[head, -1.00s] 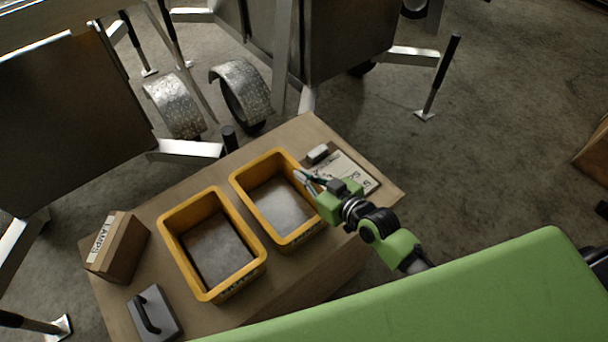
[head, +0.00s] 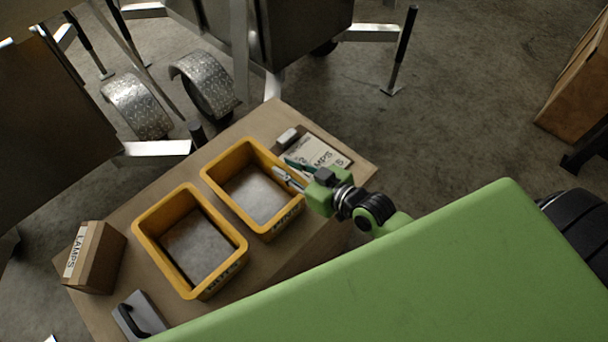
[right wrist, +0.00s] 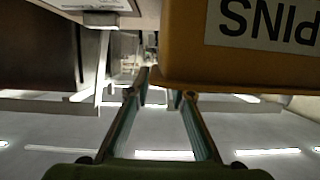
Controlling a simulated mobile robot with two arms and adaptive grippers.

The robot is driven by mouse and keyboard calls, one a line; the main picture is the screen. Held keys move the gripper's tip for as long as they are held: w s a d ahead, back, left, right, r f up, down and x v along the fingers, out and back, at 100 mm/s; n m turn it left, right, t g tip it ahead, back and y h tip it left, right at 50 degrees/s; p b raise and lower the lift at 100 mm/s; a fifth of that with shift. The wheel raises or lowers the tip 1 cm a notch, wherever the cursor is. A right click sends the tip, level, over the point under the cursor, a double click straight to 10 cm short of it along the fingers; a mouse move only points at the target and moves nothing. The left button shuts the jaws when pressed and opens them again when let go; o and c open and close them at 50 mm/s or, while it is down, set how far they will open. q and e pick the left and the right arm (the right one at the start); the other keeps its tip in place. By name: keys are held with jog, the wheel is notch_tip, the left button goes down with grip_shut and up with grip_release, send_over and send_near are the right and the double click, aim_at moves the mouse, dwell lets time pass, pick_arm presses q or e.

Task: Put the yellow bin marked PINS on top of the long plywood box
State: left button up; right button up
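The yellow bin marked PINS (head: 222,167) is the right one of two open yellow bins on the brown worktop. Its label shows upside down in the right wrist view (right wrist: 265,25), where its wall fills the upper right. My right gripper (head: 284,167) is at the bin's right rim, fingers apart, one tip over the rim and one beside it. In the right wrist view the fingers (right wrist: 155,95) are also apart; I cannot tell whether they touch the bin. A wooden box (head: 575,85), perhaps the long plywood one, is cut off at the right edge. My left gripper is out of view.
The other yellow bin (head: 143,228) stands close left on the worktop (head: 120,215). A LAMPS carton (head: 100,262), a grey tool with a black handle (head: 140,318) and a label-bearing flat box (head: 325,150) lie around. Trailers stand behind. Floor between worktop and wooden box is clear.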

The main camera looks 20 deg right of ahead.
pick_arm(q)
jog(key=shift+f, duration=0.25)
pick_arm(e)
jog(key=v, duration=0.7)
jog(key=shift+s, duration=0.2)
jog(key=shift+d, duration=0.15)
